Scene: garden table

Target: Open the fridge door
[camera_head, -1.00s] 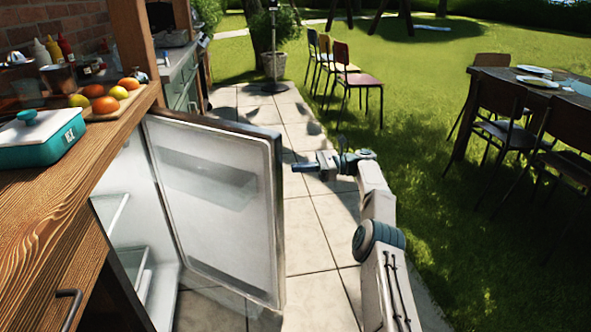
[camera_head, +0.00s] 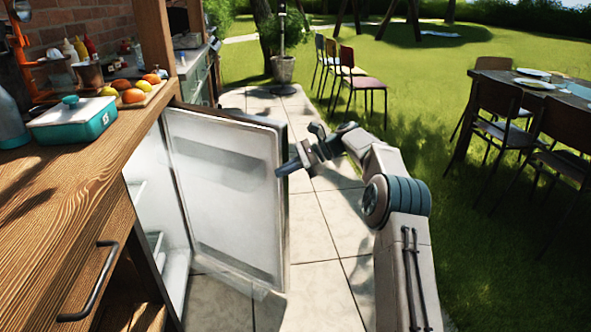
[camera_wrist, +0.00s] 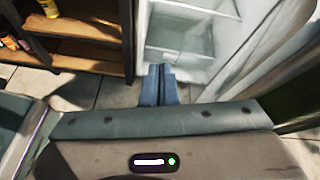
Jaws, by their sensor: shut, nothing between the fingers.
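The fridge door (camera_head: 225,190) stands swung open from the counter, its white inner side facing my body camera. The white fridge interior (camera_head: 150,200) shows to the left of the door, with pale shelves. My gripper (camera_head: 283,172) is shut and empty, at the door's free right edge; I cannot tell whether it touches the door. In the wrist view my closed blue fingers (camera_wrist: 159,85) point toward the fridge opening, with the glass shelves (camera_wrist: 180,40) beyond them and the door (camera_wrist: 258,45) on the right. The door's outer handle is hidden.
A wooden counter (camera_head: 60,190) on the left bears a teal box (camera_head: 75,122) and a board of fruit. Chairs (camera_head: 360,85) stand on the grass, and a dining table (camera_head: 560,90) is at the right.

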